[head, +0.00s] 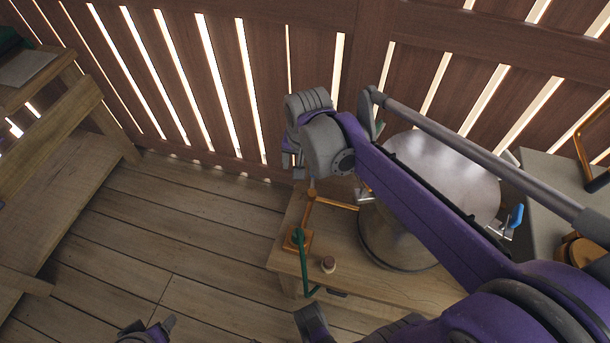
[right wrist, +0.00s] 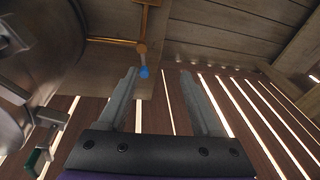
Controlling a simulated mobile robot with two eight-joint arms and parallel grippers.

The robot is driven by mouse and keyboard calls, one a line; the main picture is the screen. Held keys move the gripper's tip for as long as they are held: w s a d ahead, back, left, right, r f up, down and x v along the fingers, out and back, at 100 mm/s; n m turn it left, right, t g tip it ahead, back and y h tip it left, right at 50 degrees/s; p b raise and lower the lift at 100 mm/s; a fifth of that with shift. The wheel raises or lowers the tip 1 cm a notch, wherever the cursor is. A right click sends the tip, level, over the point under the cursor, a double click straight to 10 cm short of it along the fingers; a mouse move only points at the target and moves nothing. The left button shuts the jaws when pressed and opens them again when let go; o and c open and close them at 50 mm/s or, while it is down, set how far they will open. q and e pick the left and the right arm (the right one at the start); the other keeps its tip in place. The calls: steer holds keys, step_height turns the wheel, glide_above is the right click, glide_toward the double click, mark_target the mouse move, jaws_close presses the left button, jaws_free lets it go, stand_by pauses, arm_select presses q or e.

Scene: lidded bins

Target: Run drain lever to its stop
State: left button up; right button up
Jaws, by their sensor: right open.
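An orange pipe fitting (head: 308,212) stands on a wooden block on the bench, with a thin orange rod running right toward the metal drum (head: 432,165). A green-handled lever (head: 304,263) hangs at its near side. In the right wrist view, a copper pipe (right wrist: 113,41) meets an elbow with a blue tip (right wrist: 143,72). My right gripper (right wrist: 158,74) is open, and the blue tip shows between its fingers, nearer the left one; contact cannot be told. My left gripper (head: 147,330) shows only partly at the bottom edge. I cannot tell which handle is the drain lever.
A blue handle (head: 517,215) is at the drum's right side. A green-ended silver lever (right wrist: 35,160) shows beside the drum in the right wrist view. A small dark-red capped item (head: 328,265) sits on the bench.

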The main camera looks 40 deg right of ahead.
mark_target(313, 183)
steer(key=w+d+f+m+g+b, duration=0.2)
steer(key=w+d+f+m+b, duration=0.4)
steer(key=w+d+f+m, duration=0.4)
arm_select(q)
step_height(313, 183, down, 12)
steer(key=b, duration=0.2)
steer(key=shift+w+r+g+b, duration=0.2)
steer(key=shift+g+b, duration=0.1)
steer(key=shift+b, duration=0.1)
arm_select(e)
steer(key=f, duration=0.4)
steer(key=f+n, duration=0.1)
steer(key=f, duration=0.2)
steer(key=s+d+f+n, duration=0.1)
steer(key=f, duration=0.3)
steer(key=shift+d+f, duration=0.1)
steer(key=shift+f, duration=0.2)
jaws_close()
